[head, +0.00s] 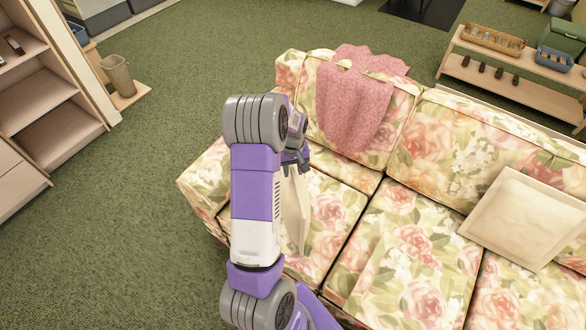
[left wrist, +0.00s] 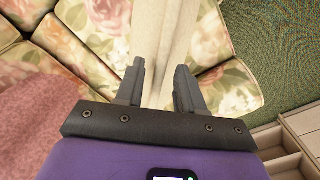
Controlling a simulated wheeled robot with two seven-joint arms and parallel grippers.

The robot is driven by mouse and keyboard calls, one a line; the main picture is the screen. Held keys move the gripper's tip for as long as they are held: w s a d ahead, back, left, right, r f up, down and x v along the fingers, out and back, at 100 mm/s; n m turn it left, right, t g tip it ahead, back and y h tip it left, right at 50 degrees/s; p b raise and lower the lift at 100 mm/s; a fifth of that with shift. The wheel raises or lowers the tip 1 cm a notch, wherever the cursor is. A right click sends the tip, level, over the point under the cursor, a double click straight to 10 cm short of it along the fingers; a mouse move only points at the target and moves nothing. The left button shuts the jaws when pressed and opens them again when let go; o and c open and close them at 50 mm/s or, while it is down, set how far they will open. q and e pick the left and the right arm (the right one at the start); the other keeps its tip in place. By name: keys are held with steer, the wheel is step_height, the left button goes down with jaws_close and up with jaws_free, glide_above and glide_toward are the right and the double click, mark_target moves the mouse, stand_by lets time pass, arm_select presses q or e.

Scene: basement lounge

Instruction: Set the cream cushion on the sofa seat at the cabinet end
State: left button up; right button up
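A cream cushion (head: 295,212) shows nearly edge-on at the left end of the flowered sofa, partly hidden behind my left arm. My left gripper (head: 297,158) is at its upper edge. In the left wrist view the cushion (left wrist: 168,35) runs between the two fingers of my left gripper (left wrist: 158,70), which are closed on its edge. The flowered sofa seat (head: 334,215) lies beneath and beside it; I cannot tell whether the cushion touches the seat. The cabinet (head: 40,95) with open shelves stands to the left of the sofa. My right gripper is not in view.
Another cream cushion (head: 525,215) leans on the sofa's right part. A pink throw (head: 355,95) hangs over the backrest. A low shelf with baskets (head: 492,38) stands behind the sofa. A bin (head: 118,75) is by the cabinet. Green carpet between cabinet and sofa is clear.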

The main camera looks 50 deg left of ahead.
arm_select(q)
step_height(320, 180, up, 12)
steer(key=p, duration=0.3)
steer(key=w+d+f+m+h, duration=0.25)
steer(key=d+f+m, duration=0.25)
steer(key=d+f, duration=1.1)
steer(key=s+d+f+m, duration=0.1)
steer(key=s+d+f, duration=0.1)
steer(key=s+d, duration=0.2)
steer(key=s+d+f+m+h, duration=0.1)
steer(key=s+d+f+m, duration=0.1)
steer(key=d, duration=0.8)
steer(key=s+d+f+m, duration=0.2)
steer(key=s+d+f, duration=0.2)
steer(key=s+d, duration=0.2)
steer(key=shift+d+f+t+h, duration=0.25)
steer(key=shift+d+t+h, duration=0.1)
steer(key=shift+d, duration=0.65)
steer(key=shift+a, duration=0.1)
